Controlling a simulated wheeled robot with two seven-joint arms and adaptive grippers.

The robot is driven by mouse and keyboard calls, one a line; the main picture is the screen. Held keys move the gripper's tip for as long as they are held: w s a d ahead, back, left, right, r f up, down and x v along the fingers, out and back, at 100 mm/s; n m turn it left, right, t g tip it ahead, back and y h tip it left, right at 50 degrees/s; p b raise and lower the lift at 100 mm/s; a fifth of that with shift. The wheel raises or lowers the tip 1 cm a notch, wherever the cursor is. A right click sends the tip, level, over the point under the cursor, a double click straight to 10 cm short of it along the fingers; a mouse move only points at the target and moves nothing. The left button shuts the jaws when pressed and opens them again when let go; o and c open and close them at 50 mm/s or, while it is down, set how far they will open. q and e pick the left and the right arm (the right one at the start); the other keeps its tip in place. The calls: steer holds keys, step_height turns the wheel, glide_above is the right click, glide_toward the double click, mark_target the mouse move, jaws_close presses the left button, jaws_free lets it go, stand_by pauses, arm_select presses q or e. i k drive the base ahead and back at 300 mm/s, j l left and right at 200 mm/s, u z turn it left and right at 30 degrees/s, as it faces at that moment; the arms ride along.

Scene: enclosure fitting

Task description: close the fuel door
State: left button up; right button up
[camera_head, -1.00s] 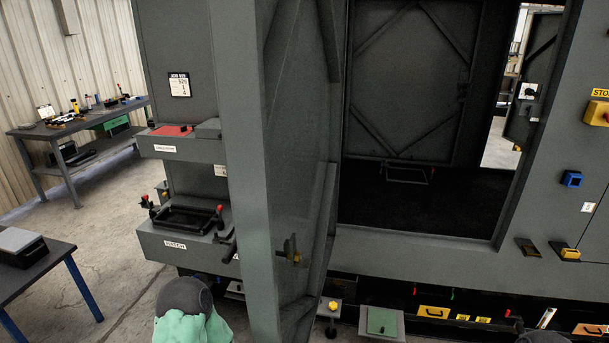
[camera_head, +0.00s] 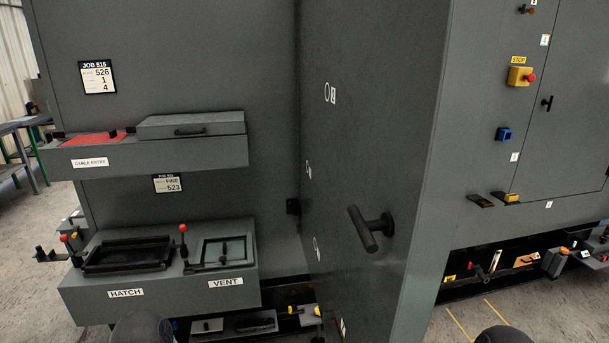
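No label that I can read says fuel. Neither gripper shows; only dark rounded parts of my own arms enter at the bottom edge.
Left of the door, a ledge (camera_head: 150,158) and a lower shelf marked HATCH and VENT (camera_head: 165,297) stick out, with small red-knobbed levers.

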mark_target(410, 79)
steer(key=j, duration=0.45)
steer(key=k+j+z, duration=0.1)
steer(key=j, duration=0.4)
steer(key=k+j, duration=0.1)
steer(key=j, duration=0.35)
steer(key=k+j, duration=0.1)
steer(key=j, duration=0.35)
steer(key=z, duration=0.05)
